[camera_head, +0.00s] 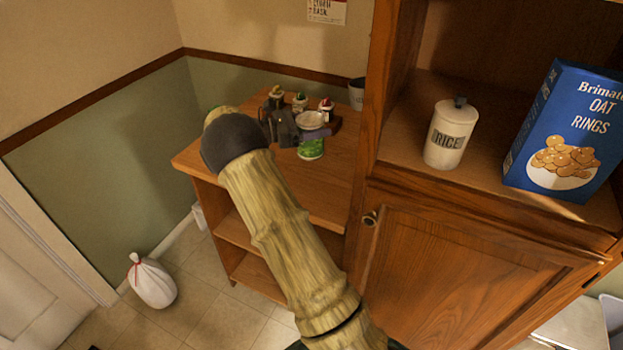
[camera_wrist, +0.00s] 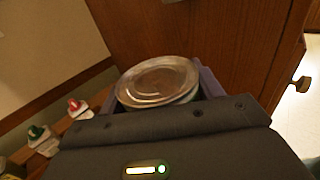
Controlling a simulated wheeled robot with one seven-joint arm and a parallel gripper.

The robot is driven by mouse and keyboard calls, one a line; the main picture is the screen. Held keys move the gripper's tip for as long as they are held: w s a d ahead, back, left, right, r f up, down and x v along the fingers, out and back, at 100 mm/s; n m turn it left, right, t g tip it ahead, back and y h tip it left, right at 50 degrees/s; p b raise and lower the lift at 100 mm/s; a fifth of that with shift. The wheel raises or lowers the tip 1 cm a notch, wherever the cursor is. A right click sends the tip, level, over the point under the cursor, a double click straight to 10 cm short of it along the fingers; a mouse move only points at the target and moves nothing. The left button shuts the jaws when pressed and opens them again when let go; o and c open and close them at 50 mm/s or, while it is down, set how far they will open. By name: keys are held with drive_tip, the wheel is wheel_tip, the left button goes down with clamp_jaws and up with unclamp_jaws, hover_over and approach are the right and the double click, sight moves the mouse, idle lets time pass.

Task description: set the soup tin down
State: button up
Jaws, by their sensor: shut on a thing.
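The soup tin (camera_head: 311,149) has a green label and a bare metal lid, which also shows in the wrist view (camera_wrist: 158,82). My gripper (camera_head: 316,128) is shut on the tin, with one dark purple-grey finger on each side of it. The tin is upright or nearly so, over the wooden counter (camera_head: 320,200). I cannot tell whether its base touches the counter or hangs just above it. The fingers hide the upper part of its label.
Several small bottles with coloured caps (camera_head: 300,102) stand behind my gripper. A grey cup (camera_head: 357,94) stands at the back by the cabinet's side. A rice canister (camera_head: 451,135) and a blue cereal box (camera_head: 568,130) stand on the cabinet. The counter's front is clear.

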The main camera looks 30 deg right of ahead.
sight(315, 154)
drive_tip(key=shift+f+p, duration=0.35)
drive_tip(key=shift+f, duration=2.7)
drive_tip(key=shift+f, duration=1.85)
drive_tip(key=shift+f, duration=0.1)
drive_tip(key=o, duration=1.3)
drive_tip(key=shift+f, duration=0.1)
drive_tip(key=b+v, duration=0.1)
drive_tip(key=v, duration=1.1)
drive_tip(key=shift+a+b, duration=0.1)
drive_tip(key=shift+b, duration=0.25)
